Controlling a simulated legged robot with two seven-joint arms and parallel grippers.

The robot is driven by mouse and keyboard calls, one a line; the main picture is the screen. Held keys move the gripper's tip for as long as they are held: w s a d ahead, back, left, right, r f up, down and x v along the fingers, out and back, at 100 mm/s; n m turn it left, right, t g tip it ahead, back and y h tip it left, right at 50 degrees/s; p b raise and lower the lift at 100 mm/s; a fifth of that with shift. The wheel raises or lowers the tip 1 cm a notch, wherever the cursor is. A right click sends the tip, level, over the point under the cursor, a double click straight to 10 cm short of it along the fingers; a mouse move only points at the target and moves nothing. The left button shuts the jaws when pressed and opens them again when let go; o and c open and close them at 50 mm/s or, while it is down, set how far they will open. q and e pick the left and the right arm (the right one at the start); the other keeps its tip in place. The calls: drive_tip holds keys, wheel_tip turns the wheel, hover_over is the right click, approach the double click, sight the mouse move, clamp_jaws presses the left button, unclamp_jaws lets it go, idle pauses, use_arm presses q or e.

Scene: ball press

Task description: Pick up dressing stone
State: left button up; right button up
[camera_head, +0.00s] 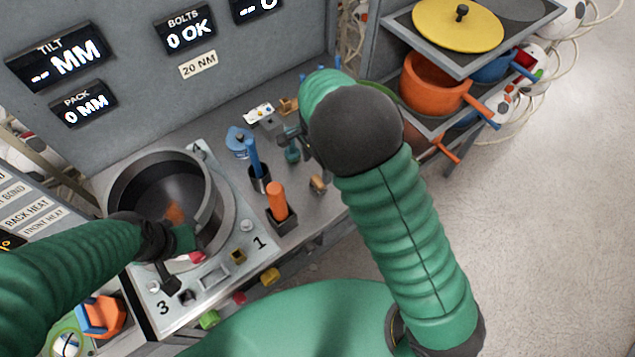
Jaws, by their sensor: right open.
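I cannot tell for sure which item is the dressing stone. Candidates are a small tan piece (318,184) near the bench's front edge and a brown block (288,106) at the back of the bench. My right gripper (291,137) is small and dark in view, open, above the bench between these pieces, close over a teal item (292,155). My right forearm hides part of the bench to its right. My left gripper (182,240) is at the front rim of the dark round pot (122,190); its fingers are not clear.
A blue-handled tool (254,158) and an orange-handled tool (277,200) stand upright in holders on the bench. A shelf rack (425,38) with an orange pan (432,82) stands right. Open floor (550,220) lies beyond.

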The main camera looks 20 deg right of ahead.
sight(318, 180)
drive_tip(key=f, duration=0.5)
drive_tip(key=shift+w+d, duration=0.2)
drive_tip(key=shift+w, duration=0.1)
drive_tip(key=f, duration=0.1)
drive_tip(key=f+p, duration=0.1)
drive_tip(key=f, duration=0.1)
drive_tip(key=f+p, duration=0.1)
drive_tip(key=shift+s+f, duration=0.25)
drive_tip(key=shift+f, duration=0.05)
drive_tip(key=shift+w+f, duration=0.1)
drive_tip(key=shift+f, duration=0.1)
clamp_jaws()
drive_tip(key=shift+r, duration=0.1)
wheel_tip(318, 180, up, 10)
drive_tip(key=shift+f+b, duration=0.1)
drive_tip(key=shift+b, duration=0.75)
